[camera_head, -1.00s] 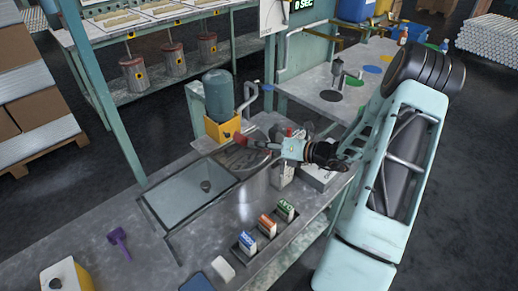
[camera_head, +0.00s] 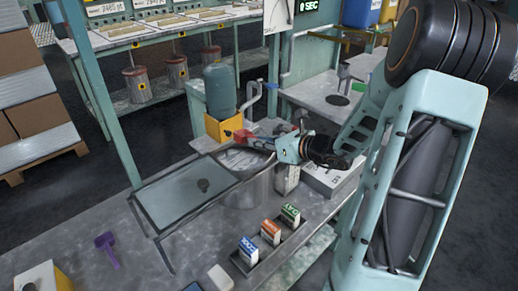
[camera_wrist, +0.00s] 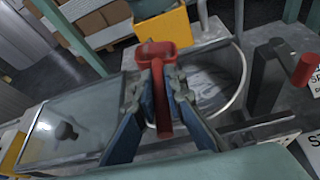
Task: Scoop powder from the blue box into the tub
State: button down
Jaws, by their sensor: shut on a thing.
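My gripper (camera_wrist: 160,95) is shut on the handle of a red scoop (camera_wrist: 158,50). The scoop points away from the wrist. In the head view my gripper (camera_head: 268,143) holds the scoop (camera_head: 240,135) above the far rim of a round metal tub (camera_head: 243,193). The tub's open top (camera_wrist: 238,98) is beside and below the fingers in the wrist view; its inside looks pale. A small white box with a blue band (camera_head: 248,251) stands in a slot at the bench front, left of similar orange and green boxes. Whether the scoop holds powder cannot be told.
A glass-like flat lid or panel (camera_head: 185,192) with a dark knob lies left of the tub. A yellow block with a green bottle (camera_head: 220,90) stands behind. A purple scoop (camera_head: 107,250) lies at the left. A red-handled crank (camera_wrist: 305,70) is right of the fingers.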

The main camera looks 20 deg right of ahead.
jog(key=shift+a+f+n+t+h+b, duration=0.15)
jog(key=shift+n+h+b, duration=0.35)
jog(key=shift+b, duration=1.15)
jog(key=shift+d+f+n+t+h+b, duration=0.25)
jog(key=shift+n+b, duration=0.35)
jog(key=shift+b, duration=1.05)
notch_tip(320, 180, up, 5)
jog(key=p, duration=0.3)
jog(key=shift+f+p, duration=0.2)
jog(key=shift+p, duration=0.1)
